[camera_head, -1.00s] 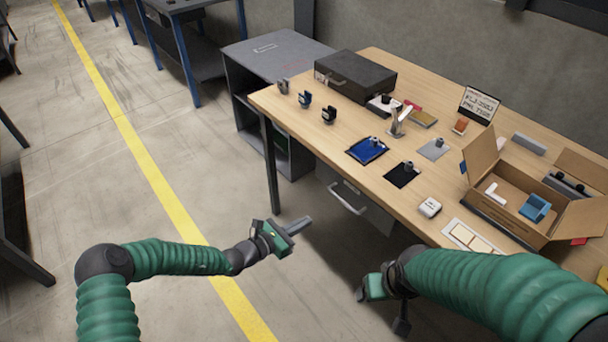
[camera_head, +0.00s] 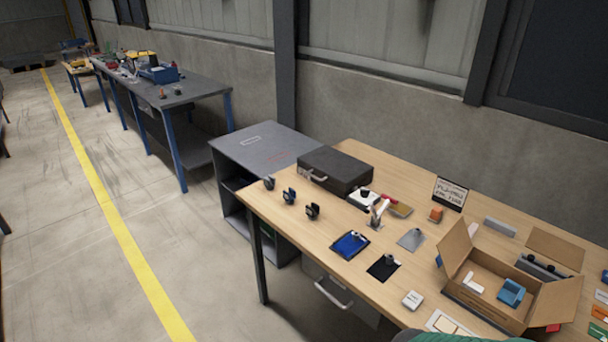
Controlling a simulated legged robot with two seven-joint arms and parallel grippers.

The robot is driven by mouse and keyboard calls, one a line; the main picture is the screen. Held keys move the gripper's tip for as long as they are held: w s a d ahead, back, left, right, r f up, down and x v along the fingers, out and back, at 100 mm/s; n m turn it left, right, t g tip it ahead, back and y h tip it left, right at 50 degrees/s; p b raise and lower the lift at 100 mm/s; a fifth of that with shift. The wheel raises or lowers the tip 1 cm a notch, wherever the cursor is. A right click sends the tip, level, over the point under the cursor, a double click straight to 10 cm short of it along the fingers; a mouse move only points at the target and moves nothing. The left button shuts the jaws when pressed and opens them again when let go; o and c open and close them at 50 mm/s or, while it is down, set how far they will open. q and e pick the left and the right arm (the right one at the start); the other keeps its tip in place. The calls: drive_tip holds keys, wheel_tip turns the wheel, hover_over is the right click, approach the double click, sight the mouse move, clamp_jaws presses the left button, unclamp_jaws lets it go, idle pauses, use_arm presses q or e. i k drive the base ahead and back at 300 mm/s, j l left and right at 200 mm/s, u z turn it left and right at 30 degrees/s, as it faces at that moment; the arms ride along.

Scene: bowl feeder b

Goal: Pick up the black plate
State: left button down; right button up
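The black plate (camera_head: 383,268) lies flat near the front edge of the wooden table, with a small dark part standing on it. A blue plate (camera_head: 350,245) lies to its left and a grey plate (camera_head: 411,239) behind it to the right, each with a small part on it. My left gripper is out of the picture. Only a bit of my green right arm shows at the bottom edge, and its gripper is not visible.
An open cardboard box (camera_head: 482,313) with a blue part and a white part inside stands at the right. A black case (camera_head: 334,170) sits at the back left. A white block (camera_head: 412,299) lies right of the black plate. Several small dark clips stand near the left edge.

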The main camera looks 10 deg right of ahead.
sight(386, 266)
drive_tip(key=z, duration=0.25)
drive_tip(key=i+j+z, duration=0.25)
drive_tip(key=i+z, duration=0.2)
drive_tip(key=i+j+z, duration=0.4)
drive_tip(key=i+j, duration=0.25)
drive_tip(key=j, duration=0.15)
drive_tip(key=i+j+z, duration=0.1)
drive_tip(key=i+j, duration=0.45)
drive_tip(key=j, duration=0.3)
